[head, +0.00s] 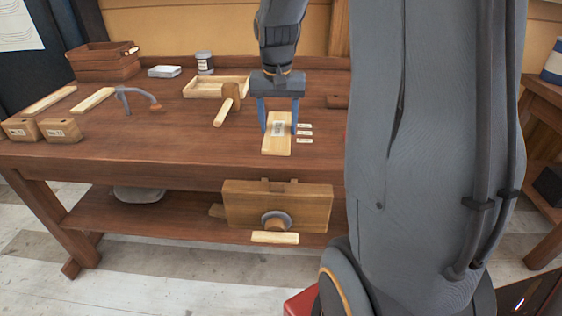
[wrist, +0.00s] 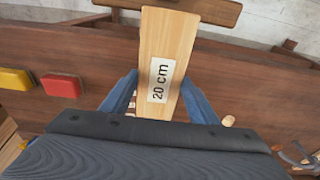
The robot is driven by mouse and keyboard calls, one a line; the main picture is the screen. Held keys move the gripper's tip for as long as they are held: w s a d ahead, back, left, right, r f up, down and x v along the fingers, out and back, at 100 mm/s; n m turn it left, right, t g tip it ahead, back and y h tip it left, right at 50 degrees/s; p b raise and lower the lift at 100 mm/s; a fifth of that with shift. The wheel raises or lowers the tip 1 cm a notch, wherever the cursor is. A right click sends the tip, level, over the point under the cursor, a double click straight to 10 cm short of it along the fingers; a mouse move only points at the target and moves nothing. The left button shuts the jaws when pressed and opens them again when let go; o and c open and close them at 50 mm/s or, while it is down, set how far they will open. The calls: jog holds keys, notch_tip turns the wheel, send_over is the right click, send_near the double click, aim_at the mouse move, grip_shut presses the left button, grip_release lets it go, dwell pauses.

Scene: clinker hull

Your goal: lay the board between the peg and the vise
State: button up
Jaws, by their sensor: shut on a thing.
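The board (head: 277,147) is a pale, narrow plank with a white label. In the wrist view the board (wrist: 168,40) reads "20 cm". My gripper (head: 279,128) is shut on it, one blue finger at each long side, over the bench's right part. The vise (head: 300,205) is a brown wooden jaw with a round screw and pale handle on the bench's front. In the wrist view the board's far end overlaps the vise jaw (wrist: 215,9) in the picture; I cannot tell whether they touch. I cannot make out the peg with certainty.
A mallet (head: 229,104) and a shallow pale tray (head: 204,88) lie left of my gripper. A red block (wrist: 62,85) and yellow block (wrist: 14,79) show in the wrist view. The bench's front middle (head: 180,145) is clear.

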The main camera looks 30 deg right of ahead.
aim_at(280, 162)
jog(key=f+p, duration=0.1)
jog(key=f, duration=0.4)
jog(key=f+p, duration=0.1)
jog(key=f, duration=0.3)
jog(key=shift+s+d+f, duration=0.15)
jog(key=shift+d+f, duration=0.05)
jog(key=shift+f, duration=0.15)
jog(key=shift+f, duration=0.15)
jog(key=o, duration=1.1)
jog(key=r+b, duration=0.1)
jog(key=r, duration=0.3)
jog(key=s+r, duration=0.1)
jog(key=r, duration=0.3)
jog(key=a+r+b, duration=0.1)
jog(key=r, duration=0.2)
jog(key=shift+s+r+b, duration=0.2)
jog(key=shift+r+b, duration=0.1)
jog(key=shift+r, duration=0.1)
jog(key=s+a+f+n+y, duration=0.1)
jog(key=s+a+f+n, duration=0.5)
jog(key=s+a, duration=0.7)
notch_tip(280, 162, down, 3)
jog(key=shift+s+a+r+n, duration=0.15)
jog(key=shift+s+a+n, duration=0.25)
jog(key=shift+a, duration=0.15)
